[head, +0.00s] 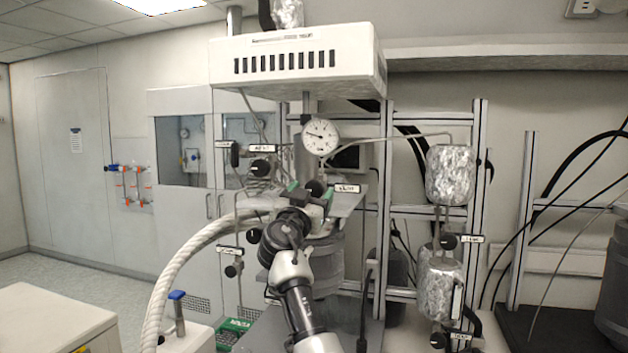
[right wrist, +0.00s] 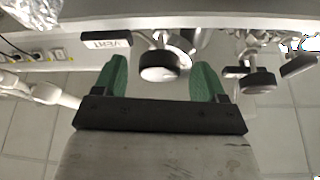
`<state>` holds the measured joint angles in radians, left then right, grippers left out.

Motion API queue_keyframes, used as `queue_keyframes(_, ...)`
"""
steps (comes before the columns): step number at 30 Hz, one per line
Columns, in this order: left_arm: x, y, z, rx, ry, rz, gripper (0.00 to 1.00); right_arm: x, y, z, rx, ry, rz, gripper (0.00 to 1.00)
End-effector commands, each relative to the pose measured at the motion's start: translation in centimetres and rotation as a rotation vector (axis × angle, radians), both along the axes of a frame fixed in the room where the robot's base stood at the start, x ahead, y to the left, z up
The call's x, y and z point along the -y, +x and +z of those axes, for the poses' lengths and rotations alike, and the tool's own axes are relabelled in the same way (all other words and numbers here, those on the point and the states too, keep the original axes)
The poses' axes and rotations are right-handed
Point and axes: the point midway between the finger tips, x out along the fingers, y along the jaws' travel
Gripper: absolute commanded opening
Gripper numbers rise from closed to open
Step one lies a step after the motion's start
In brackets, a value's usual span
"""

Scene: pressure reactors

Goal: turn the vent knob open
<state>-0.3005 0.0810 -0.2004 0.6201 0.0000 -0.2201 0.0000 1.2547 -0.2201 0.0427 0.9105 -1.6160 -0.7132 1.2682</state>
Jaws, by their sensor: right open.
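The vent knob (head: 316,187) is a round black knob beside a white label (head: 347,188) on the reactor head, below the dial gauge. In the right wrist view the knob (right wrist: 159,68) shows a black rim and pale face, with the upside-down VENT label (right wrist: 107,43) to its left. My right gripper (head: 310,194) is open, with green fingers. In the right wrist view its fingertips (right wrist: 160,75) appear on either side of the knob, with gaps on both sides. I cannot tell how deep the knob sits between them. My left gripper is not in view.
Another black knob (right wrist: 257,80) is to the right in the wrist view. The pressure gauge (head: 320,136) is above the vent knob. Foil-wrapped vessels (head: 450,175) on a metal frame stand to the right. A white ribbed hose (head: 185,262) curves in at left.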

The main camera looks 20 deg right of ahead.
Motion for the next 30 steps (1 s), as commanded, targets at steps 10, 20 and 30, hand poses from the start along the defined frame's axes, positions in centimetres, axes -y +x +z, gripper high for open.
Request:
queue_keyframes(10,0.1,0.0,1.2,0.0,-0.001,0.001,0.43,1.2,1.6,0.8,-0.001,-0.001,0.0,0.72)
queue_keyframes(20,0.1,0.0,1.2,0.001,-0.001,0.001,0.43,1.2,1.6,0.7,-0.001,0.001,0.0,0.59)
queue_keyframes(30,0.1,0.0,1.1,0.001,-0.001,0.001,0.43,1.2,1.6,0.7,-0.001,-0.001,0.001,0.23)
